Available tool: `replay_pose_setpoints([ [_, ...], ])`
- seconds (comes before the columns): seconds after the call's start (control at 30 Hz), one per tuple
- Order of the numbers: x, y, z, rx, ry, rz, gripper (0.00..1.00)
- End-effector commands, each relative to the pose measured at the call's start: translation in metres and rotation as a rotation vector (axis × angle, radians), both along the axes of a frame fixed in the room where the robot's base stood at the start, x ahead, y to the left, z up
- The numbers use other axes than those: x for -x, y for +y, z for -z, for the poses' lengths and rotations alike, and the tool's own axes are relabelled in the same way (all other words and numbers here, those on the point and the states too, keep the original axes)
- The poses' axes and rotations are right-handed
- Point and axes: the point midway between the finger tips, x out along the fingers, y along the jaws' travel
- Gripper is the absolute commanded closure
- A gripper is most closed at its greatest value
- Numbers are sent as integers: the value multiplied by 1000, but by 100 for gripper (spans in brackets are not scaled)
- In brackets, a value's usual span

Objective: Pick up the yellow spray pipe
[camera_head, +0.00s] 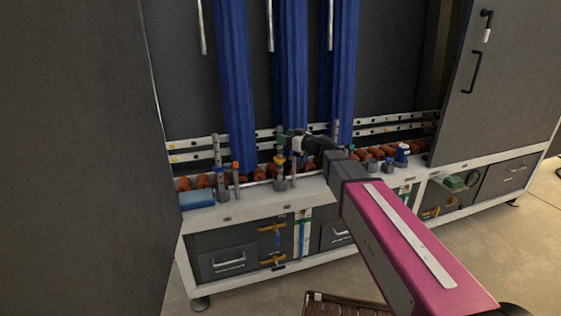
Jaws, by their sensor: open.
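A short upright grey pipe with a yellow band (280,160) stands on the washer's ledge, left of centre; it looks like the yellow spray pipe. My arm, with a magenta link, reaches in from the lower right. My gripper (292,146) is at the ledge, close to the top of that pipe and slightly to its right. The gripper is open. Its fingers are small and dark here, and I cannot tell whether they touch the pipe or surround it.
A grey pipe (219,165) and an orange-topped one (236,178) stand to the left. A blue block (197,199) lies at the ledge's left end. Blue curtains (235,80) hang behind. A blue-and-white item (402,152) stands to the right. A dark door (505,80) stands open at right.

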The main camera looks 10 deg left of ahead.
Motion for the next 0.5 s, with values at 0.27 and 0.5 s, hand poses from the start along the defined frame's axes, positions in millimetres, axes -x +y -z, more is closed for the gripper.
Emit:
replay_pose_setpoints([
  [0.27,-14,23,2,0,1,0,44],
  [0.5,-25,47,2,0,1,0,44],
])
